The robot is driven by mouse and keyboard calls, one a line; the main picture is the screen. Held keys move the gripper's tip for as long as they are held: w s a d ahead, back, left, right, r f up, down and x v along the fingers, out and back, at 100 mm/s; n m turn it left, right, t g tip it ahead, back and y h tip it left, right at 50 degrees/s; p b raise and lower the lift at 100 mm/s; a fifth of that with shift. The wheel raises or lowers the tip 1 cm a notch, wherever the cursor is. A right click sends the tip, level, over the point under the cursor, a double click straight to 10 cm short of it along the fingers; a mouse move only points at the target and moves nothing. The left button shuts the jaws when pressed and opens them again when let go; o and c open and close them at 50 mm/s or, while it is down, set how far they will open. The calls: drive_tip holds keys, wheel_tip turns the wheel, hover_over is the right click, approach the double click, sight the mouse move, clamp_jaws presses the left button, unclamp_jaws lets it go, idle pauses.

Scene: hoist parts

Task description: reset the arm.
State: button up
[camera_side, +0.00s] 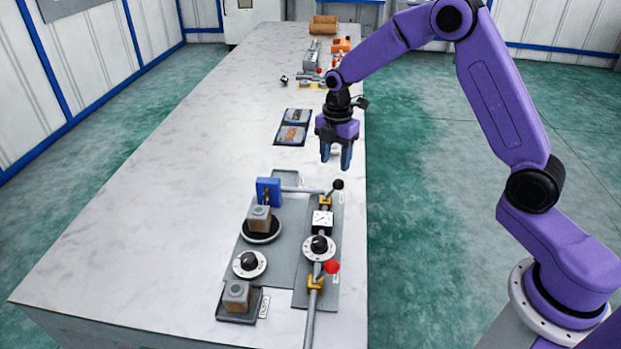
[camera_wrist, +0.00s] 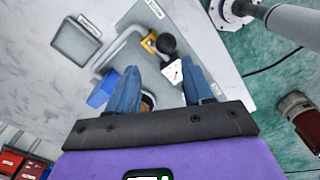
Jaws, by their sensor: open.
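My gripper (camera_side: 336,158) hangs above the right edge of the table, with its blue fingers pointing down and apart. It is open, and I see nothing held between the fingers. In the wrist view the gripper (camera_wrist: 162,84) shows the two spread fingers over the table edge. A black ball knob (camera_wrist: 167,44) and a white gauge (camera_wrist: 173,70) appear between and beyond them. In the side view the black knob (camera_side: 337,184) is just below and nearer the camera than the fingers, and does not appear to be touched.
Nearer the camera are a blue block (camera_side: 268,191), a gauge (camera_side: 322,220), dials (camera_side: 249,264), a red knob (camera_side: 331,267) and brown-grey blocks (camera_side: 237,293). Black-framed cards (camera_side: 293,127) lie behind. A brown crate (camera_side: 323,25) and orange parts (camera_side: 341,45) stand far back. The table's left side (camera_side: 150,210) is clear.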

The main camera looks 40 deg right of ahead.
drive_tip(key=s+a+r+m, duration=0.2)
drive_tip(key=s+a+r, duration=0.35)
drive_tip(key=s, duration=0.35)
drive_tip(key=s+d+r+m, duration=0.1)
drive_tip(key=s+r+m, duration=0.1)
drive_tip(key=s, duration=1.2)
drive_tip(key=s+d+r+m, duration=0.1)
drive_tip(key=s+m, duration=0.3)
drive_tip(key=s, duration=0.9)
drive_tip(key=shift+s+d+r, duration=0.35)
drive_tip(key=shift+d+r, duration=0.05)
drive_tip(key=shift+d, duration=0.1)
